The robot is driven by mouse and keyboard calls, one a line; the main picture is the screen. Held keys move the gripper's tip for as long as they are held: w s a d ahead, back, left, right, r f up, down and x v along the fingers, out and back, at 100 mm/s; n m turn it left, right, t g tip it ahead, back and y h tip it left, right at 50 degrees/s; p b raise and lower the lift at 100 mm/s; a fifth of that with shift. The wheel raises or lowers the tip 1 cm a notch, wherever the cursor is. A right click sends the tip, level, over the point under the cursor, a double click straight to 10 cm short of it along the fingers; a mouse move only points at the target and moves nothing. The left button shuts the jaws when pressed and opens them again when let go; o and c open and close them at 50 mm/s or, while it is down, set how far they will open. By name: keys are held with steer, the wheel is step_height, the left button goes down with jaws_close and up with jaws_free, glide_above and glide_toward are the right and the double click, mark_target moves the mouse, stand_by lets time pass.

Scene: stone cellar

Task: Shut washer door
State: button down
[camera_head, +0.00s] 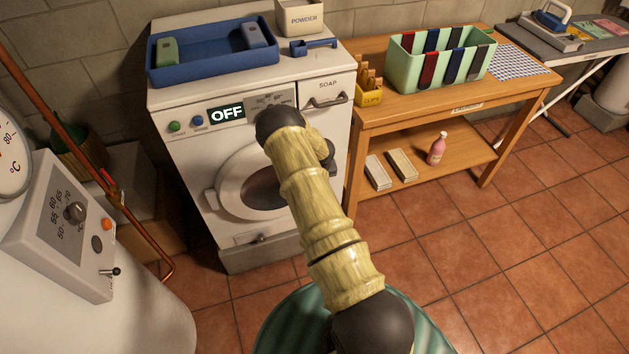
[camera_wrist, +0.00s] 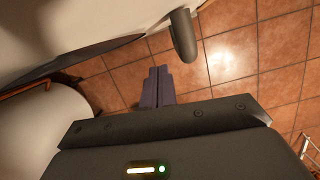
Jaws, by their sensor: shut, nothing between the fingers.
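The white washer (camera_head: 172,152) stands against the wall, its panel display (camera_head: 226,112) reading OFF. Its round door (camera_head: 228,186), with a white ring and dark centre, is on the front, partly hidden by my arm. I cannot tell from this angle whether it is flush or slightly ajar. In the wrist view, my gripper (camera_wrist: 157,86) is shut and empty, fingers together above the tiled floor. A grey rounded handle (camera_wrist: 183,38) is just ahead and right of the fingertips, apart from them, beside a pale surface.
A blue tray (camera_head: 213,59) and a powder box (camera_head: 299,17) stand on the washer. A wooden table (camera_head: 440,103) is close on its right. A white boiler with a control box (camera_head: 75,225) is on the left. Floor at right is clear.

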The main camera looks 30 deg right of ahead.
steer(key=p+v, duration=0.7)
steer(key=v, duration=0.3)
stand_by(0.3)
